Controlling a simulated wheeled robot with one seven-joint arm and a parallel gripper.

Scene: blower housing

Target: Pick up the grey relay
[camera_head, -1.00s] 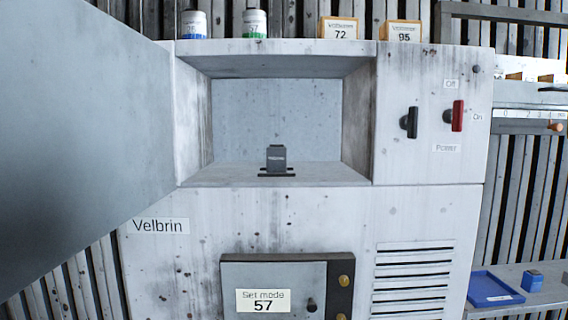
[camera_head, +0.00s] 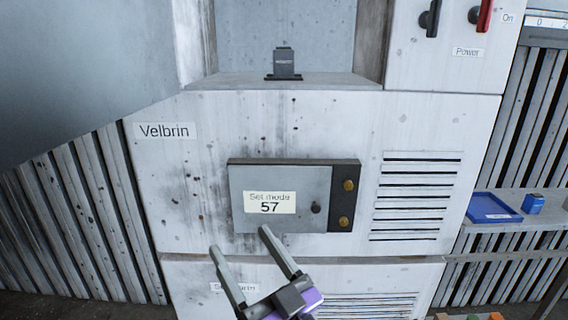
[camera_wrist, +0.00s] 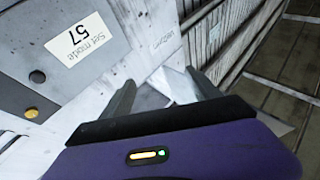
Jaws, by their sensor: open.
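The grey relay (camera_head: 284,63) is a small dark grey block that stands upright on the floor of the open recess in the housing, at the upper middle of the head view. A dark base or slot shows around its foot. My gripper (camera_head: 242,240) is at the lower middle of the head view, open and empty, well below the relay and in front of the housing's lower face. In the wrist view my gripper (camera_wrist: 160,85) shows its two fingers apart with nothing between them. The relay is not in the wrist view.
A "Set mode 57" panel (camera_head: 285,195) juts from the housing between my gripper and the recess. A large grey door (camera_head: 80,75) stands open at left. Black and red switches (camera_head: 430,18) are upper right. A blue tray (camera_head: 494,208) and blue block (camera_head: 533,203) sit on a right shelf.

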